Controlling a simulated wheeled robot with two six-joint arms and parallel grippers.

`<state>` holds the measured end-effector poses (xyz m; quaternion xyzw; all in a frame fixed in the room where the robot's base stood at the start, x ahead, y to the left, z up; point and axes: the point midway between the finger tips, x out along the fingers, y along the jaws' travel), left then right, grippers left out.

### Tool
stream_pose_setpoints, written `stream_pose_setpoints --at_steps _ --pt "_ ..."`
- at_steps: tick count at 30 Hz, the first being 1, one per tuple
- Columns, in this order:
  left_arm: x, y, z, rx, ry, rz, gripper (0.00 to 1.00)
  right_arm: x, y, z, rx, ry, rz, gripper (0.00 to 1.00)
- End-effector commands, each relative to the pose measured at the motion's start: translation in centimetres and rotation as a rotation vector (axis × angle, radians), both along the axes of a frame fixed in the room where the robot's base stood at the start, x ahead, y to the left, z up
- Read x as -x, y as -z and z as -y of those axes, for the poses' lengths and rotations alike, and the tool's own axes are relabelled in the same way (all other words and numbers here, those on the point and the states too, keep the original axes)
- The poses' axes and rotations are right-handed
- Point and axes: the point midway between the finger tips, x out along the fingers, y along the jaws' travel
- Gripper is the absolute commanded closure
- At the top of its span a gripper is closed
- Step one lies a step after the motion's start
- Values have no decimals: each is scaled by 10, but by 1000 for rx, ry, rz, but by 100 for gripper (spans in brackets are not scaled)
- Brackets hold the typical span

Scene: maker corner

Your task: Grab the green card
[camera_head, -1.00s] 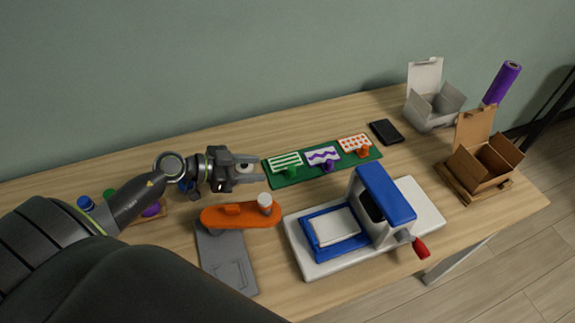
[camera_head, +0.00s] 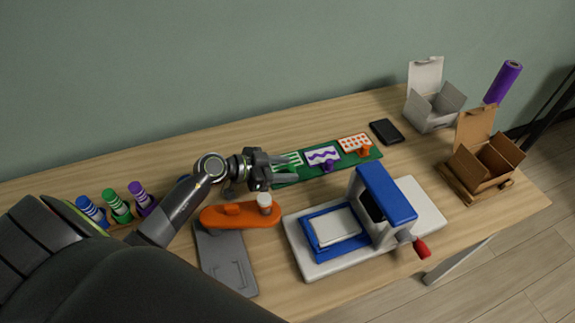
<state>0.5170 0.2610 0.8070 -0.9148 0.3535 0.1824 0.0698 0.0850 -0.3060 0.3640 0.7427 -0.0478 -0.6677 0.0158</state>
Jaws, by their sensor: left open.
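The green-striped card (camera_head: 292,158) lies on the left end of the green mat (camera_head: 345,164), partly hidden by my gripper. My left gripper (camera_head: 285,170) is open, with its fingers over the left end of the mat at the card. I cannot tell whether the fingers touch the card, and the green knob seen there earlier is hidden behind them. A purple-wave card (camera_head: 318,154) and an orange-dotted card (camera_head: 355,141) lie to its right on the mat. My right gripper is not in view.
A blue and white press (camera_head: 384,200) with a red handle stands in front of the mat. An orange tool (camera_head: 235,215) with a white cap lies below my left gripper. A black phone (camera_head: 386,131), white box (camera_head: 433,108) and cardboard box (camera_head: 484,165) are to the right.

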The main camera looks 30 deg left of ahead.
Motion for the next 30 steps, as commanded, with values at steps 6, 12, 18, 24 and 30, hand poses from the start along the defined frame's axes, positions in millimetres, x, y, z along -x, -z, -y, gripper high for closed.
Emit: stream_pose_setpoints --at_steps 6,12,18,24,30 --pt "0 0 0 -1 0 1 67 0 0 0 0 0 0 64" --pt "0 0 0 -1 0 1 93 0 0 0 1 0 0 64" --pt "0 0 0 -1 0 1 100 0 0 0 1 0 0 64" --pt "0 -4 -1 -2 1 2 100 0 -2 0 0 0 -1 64" --pt "0 -37 0 -4 3 6 100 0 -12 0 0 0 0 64"
